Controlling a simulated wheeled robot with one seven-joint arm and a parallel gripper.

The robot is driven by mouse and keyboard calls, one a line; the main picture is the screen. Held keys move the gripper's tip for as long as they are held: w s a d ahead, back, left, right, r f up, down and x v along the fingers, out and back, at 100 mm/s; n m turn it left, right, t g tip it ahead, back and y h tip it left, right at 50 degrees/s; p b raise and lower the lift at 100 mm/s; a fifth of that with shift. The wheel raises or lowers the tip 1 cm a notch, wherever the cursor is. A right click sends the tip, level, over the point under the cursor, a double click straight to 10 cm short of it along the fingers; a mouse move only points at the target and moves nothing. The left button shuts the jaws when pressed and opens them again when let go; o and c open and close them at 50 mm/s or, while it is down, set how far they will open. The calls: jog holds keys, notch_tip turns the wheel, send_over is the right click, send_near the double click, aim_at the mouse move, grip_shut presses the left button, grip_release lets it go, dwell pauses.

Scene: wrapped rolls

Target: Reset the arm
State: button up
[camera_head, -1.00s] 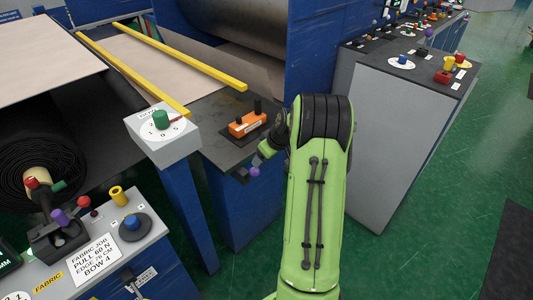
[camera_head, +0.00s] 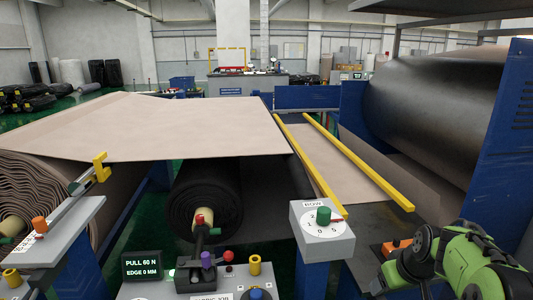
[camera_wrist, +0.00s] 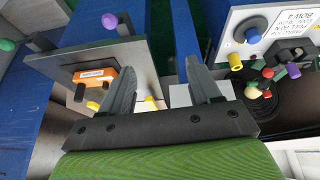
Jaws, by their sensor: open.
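My gripper (camera_wrist: 158,72) is open in the wrist view, with its two dark fingers apart and nothing held between them. A blue post and the grey box top show beyond the fingers. My green arm is folded at the lower right of the head view, where I cannot make out the fingers clearly. An orange block (camera_head: 397,246) sits on the dark table beside the arm. The same orange block (camera_wrist: 96,80) shows left of the fingers in the wrist view, apart from them.
The grey BOW dial box (camera_head: 322,232) stands left of my arm. A control panel with a PULL 60 N display (camera_head: 143,266) is at the bottom. Yellow rails (camera_head: 357,160), a dark roll (camera_head: 205,192) and a large roller (camera_head: 435,100) surround the machine. Green floor shows at the left.

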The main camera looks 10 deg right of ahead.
jog(key=s+a+r, duration=0.6)
jog(key=s+a, duration=0.1)
jog(key=a, duration=0.4)
jog(key=s+a, duration=0.3)
jog(key=s, duration=0.4)
jog(key=s+a, duration=0.4)
jog(key=s, duration=0.4)
jog(key=shift+m+t, duration=0.3)
jog(key=shift+m, duration=0.1)
jog(key=shift+f, duration=0.1)
